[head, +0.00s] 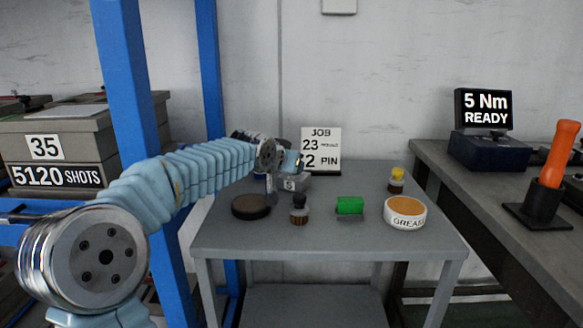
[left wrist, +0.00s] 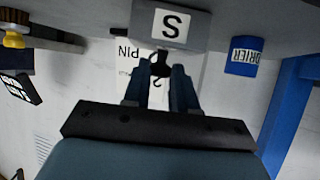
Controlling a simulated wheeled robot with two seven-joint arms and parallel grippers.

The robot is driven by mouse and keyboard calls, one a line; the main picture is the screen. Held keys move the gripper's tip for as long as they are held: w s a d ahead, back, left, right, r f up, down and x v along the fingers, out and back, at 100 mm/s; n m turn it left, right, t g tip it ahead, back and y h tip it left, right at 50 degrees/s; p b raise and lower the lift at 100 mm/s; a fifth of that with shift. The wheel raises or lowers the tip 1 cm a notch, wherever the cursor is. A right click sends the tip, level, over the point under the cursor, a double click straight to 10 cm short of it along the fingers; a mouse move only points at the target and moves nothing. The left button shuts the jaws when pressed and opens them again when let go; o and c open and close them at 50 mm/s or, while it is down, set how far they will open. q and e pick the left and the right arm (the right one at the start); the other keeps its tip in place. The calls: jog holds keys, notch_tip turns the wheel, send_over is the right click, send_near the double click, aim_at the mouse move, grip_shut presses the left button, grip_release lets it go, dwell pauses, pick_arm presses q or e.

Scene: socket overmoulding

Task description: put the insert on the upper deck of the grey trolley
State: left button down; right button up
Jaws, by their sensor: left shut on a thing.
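The insert, a grey block with a white "S" label (head: 290,185), is at the back left of the grey trolley's upper deck (head: 330,238). In the left wrist view, which is upside down, the insert (left wrist: 200,30) is at the top, with a dark hook-like part at its edge. My left gripper (left wrist: 160,78) is shut on that dark part. In the head view my left gripper (head: 290,163) is just above the insert, its fingertips partly hidden. Whether the insert touches the deck is hard to tell. My right gripper is not in view.
A blue drier can (left wrist: 243,55) stands near the insert. A job card (head: 321,145) is behind. The front deck is clear.

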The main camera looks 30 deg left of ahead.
pick_arm(q)
jog(key=shift+f, duration=0.1)
jog(key=c, duration=1.3)
grip_release()
jog(key=shift+f, duration=0.1)
jog(key=o, duration=0.4)
jog(key=shift+r, duration=0.3)
jog(key=v, duration=1.2)
jog(key=shift+f+b, duration=0.15)
jog(key=shift+b, duration=0.15)
jog(key=shift+s, duration=0.1)
